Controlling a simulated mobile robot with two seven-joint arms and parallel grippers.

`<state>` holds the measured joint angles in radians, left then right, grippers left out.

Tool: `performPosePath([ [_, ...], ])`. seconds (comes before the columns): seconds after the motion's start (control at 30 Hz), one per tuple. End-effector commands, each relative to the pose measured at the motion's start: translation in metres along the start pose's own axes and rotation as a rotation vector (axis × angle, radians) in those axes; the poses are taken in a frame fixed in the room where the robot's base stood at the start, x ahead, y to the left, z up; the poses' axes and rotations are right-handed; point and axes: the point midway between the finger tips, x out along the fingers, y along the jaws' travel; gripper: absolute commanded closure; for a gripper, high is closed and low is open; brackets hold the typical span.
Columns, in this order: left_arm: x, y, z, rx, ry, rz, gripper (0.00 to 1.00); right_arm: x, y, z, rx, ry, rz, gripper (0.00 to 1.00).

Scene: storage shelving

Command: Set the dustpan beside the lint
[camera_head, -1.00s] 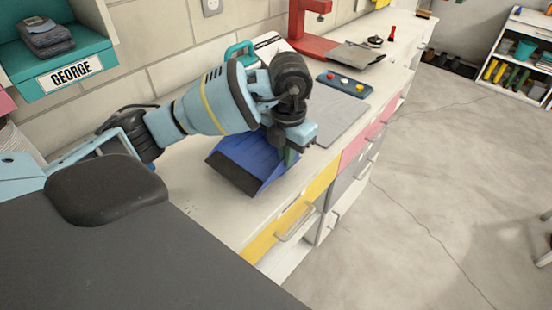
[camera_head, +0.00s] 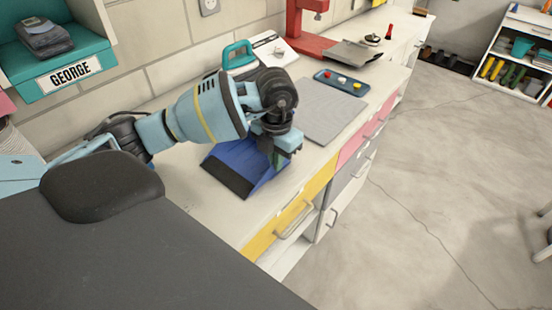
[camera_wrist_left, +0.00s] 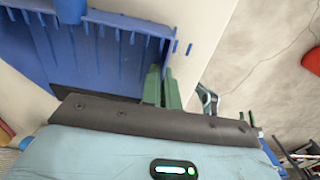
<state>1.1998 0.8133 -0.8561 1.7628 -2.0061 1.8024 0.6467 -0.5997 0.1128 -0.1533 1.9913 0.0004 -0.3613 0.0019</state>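The blue dustpan (camera_head: 243,160) with a dark front lip lies on the white counter (camera_head: 200,225). Its ribbed blue inside fills the upper left of the left wrist view (camera_wrist_left: 45,40). My left gripper (camera_head: 277,160) points down at the dustpan's right side. In the left wrist view its green fingers (camera_wrist_left: 163,88) stand close together, with the dustpan's thin side wall running between them. The fingers' lower ends are partly hidden in the head view. I cannot make out any lint. My right gripper is not in view.
A flat grey sheet (camera_head: 332,112) lies beyond the gripper. Past it are a dark blue tray (camera_head: 341,82) with coloured knobs, a teal-handled item (camera_head: 238,54) and a red stand (camera_head: 300,35). Yellow (camera_head: 290,218) and pink drawers line the counter's front.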

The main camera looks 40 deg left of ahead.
Motion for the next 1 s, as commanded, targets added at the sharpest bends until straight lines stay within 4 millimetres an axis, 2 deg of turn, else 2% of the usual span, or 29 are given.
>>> performPosePath([
  [0.13, 0.004, 0.000, 0.000, 0.000, 0.000, 0.000, 1.00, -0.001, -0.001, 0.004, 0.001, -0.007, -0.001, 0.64],
  [0.3, 0.003, 0.000, 0.000, 0.000, 0.000, 0.000, 0.76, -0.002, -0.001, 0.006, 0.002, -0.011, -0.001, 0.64],
  [0.63, 0.000, 0.000, 0.000, 0.000, -0.001, 0.000, 0.76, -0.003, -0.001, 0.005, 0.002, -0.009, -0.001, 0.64],
  [0.77, -0.012, 0.000, 0.001, 0.000, -0.003, -0.002, 0.76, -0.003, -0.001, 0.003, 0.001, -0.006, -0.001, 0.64],
  [1.0, -0.059, 0.000, 0.001, 0.000, -0.005, 0.000, 0.76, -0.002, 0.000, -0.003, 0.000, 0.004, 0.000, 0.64],
])
